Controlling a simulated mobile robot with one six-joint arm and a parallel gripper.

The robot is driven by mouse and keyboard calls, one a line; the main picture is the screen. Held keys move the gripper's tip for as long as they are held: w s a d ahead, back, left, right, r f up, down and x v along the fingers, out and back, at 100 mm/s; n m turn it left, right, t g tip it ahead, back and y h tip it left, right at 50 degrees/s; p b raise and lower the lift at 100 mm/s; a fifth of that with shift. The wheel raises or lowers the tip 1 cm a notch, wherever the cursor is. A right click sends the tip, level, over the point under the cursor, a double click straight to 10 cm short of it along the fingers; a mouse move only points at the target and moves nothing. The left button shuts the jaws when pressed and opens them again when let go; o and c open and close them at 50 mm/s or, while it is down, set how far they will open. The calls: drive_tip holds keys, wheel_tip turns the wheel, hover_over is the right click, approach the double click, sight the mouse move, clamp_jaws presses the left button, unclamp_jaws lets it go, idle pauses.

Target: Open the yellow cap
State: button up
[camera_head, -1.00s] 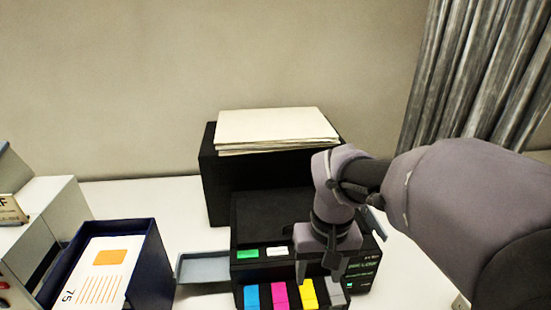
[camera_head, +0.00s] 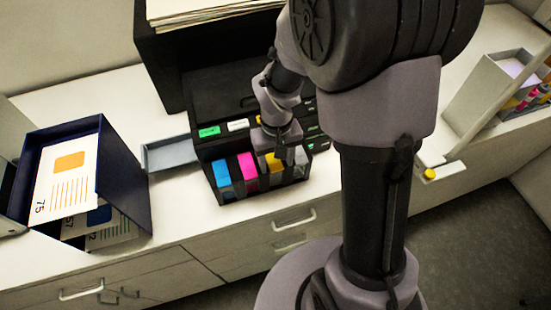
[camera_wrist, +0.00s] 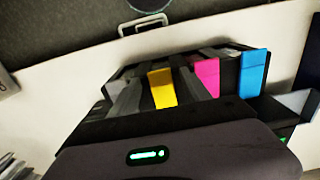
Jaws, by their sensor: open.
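The yellow cap (camera_head: 273,164) is an upright tab on the front of a black printer (camera_head: 215,150), in a row with a magenta and a blue tab. My gripper (camera_head: 281,157) is at the printer's front, over the yellow cap and partly hiding it. In the wrist view the yellow cap (camera_wrist: 162,88) shows between the two grey fingers of my gripper (camera_wrist: 158,92), which are apart. Nothing is held. Whether a finger touches the cap I cannot tell.
The magenta tab (camera_head: 248,165) and blue tab (camera_head: 222,174) stand close to the left. A grey tray (camera_head: 167,155) and a dark blue box (camera_head: 128,165) with cards are further left. A small yellow button (camera_head: 430,174) sits on a white piece at right. Drawers lie below the counter.

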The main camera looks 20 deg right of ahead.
drive_tip(key=shift+f, duration=0.15)
clamp_jaws()
idle(1.4)
